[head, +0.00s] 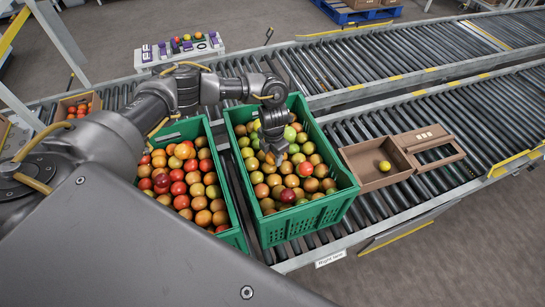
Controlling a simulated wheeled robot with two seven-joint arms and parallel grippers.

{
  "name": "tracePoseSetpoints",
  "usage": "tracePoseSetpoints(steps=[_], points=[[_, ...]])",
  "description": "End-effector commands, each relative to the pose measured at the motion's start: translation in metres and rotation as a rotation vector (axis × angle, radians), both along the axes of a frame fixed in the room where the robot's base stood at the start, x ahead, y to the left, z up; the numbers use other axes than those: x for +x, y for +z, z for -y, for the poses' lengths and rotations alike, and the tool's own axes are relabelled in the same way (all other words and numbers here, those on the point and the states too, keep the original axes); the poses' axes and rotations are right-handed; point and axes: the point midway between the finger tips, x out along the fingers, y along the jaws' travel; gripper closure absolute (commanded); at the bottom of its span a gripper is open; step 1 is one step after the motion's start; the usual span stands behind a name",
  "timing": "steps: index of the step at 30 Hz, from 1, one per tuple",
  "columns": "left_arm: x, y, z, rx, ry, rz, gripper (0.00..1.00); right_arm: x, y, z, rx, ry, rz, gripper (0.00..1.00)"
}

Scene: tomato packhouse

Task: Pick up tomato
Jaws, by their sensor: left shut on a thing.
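Two green crates hold many tomatoes in red, orange, yellow and green. The right crate (307,219) stands beside the left crate (236,238) on the roller conveyor. My left gripper (275,156) reaches down into the right crate, near its middle. It is shut on an orange tomato (270,159), which is mostly hidden by the fingers. Other tomatoes lie close around it, and I cannot tell if the held one still touches them. My right gripper is not in view.
A brown cardboard box (367,178) with one yellow tomato (384,166) stands right of the crates. A small box of red tomatoes (79,106) is at the left. The rollers (400,60) behind are clear.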

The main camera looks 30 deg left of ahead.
Motion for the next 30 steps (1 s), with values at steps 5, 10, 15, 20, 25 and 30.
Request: tracePoseSetpoints(steps=[5, 10, 15, 20, 25, 30], points=[[0.000, 0.001, 0.000, 0.000, 0.000, 0.001, 0.65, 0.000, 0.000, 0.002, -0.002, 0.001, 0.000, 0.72], [0.001, 0.008, 0.000, -0.001, -0.001, 0.003, 0.65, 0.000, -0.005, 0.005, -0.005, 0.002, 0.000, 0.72], [0.002, 0.032, 0.002, -0.002, -0.004, 0.008, 0.65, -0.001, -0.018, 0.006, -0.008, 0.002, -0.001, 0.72], [-0.008, 0.070, 0.029, -0.002, -0.009, 0.009, 0.65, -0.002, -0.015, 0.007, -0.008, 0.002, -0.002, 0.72], [-0.021, 0.096, 0.060, -0.001, -0.011, 0.004, 0.65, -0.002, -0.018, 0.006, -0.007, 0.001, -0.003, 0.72], [-0.033, 0.111, 0.093, 0.001, -0.007, 0.005, 0.65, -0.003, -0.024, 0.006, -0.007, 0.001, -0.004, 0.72]])
